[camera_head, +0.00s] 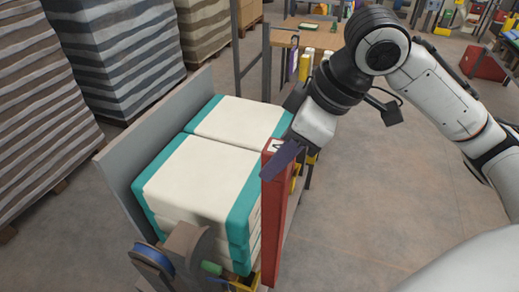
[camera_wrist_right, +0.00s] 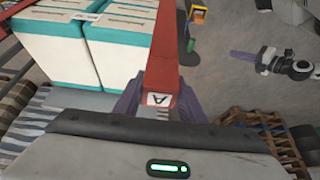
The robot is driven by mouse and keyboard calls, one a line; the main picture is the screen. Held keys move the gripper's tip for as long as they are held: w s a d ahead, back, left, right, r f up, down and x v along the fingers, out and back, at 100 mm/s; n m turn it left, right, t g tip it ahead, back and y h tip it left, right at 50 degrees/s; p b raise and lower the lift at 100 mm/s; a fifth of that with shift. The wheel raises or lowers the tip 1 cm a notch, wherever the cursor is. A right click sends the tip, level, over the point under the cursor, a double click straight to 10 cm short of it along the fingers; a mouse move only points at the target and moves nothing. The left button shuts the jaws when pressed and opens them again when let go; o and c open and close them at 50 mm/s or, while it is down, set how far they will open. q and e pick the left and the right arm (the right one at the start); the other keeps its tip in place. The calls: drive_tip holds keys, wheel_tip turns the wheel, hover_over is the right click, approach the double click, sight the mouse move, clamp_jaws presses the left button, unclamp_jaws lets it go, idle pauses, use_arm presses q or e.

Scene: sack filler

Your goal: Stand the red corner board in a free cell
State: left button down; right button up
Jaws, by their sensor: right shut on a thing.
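The red corner board (camera_head: 275,222) is a long upright bar, close beside the stacked sacks in the head view. My right gripper (camera_head: 284,157) is shut on its top end. In the right wrist view, the board (camera_wrist_right: 166,50) runs away from between the purple fingers of my right gripper (camera_wrist_right: 158,104), and a white label with a letter A shows on its end. My left gripper (camera_wrist_right: 244,57) seems to show at the right of the wrist view, too small to tell its state. No cell can be clearly made out.
White and teal sacks (camera_head: 205,175) are stacked against a grey panel (camera_head: 122,180). A blue spool (camera_head: 153,257) is at the front. Behind my right arm, several coloured upright pieces (camera_head: 304,66) stand by a table (camera_head: 284,38). Bare floor (camera_head: 385,200) lies to the right.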

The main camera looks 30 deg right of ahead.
drive_tip(key=s+d+b, duration=0.9)
drive_tip(key=s+b, duration=0.1)
drive_tip(key=b, duration=0.3)
drive_tip(key=shift+s, duration=0.25)
idle(0.7)
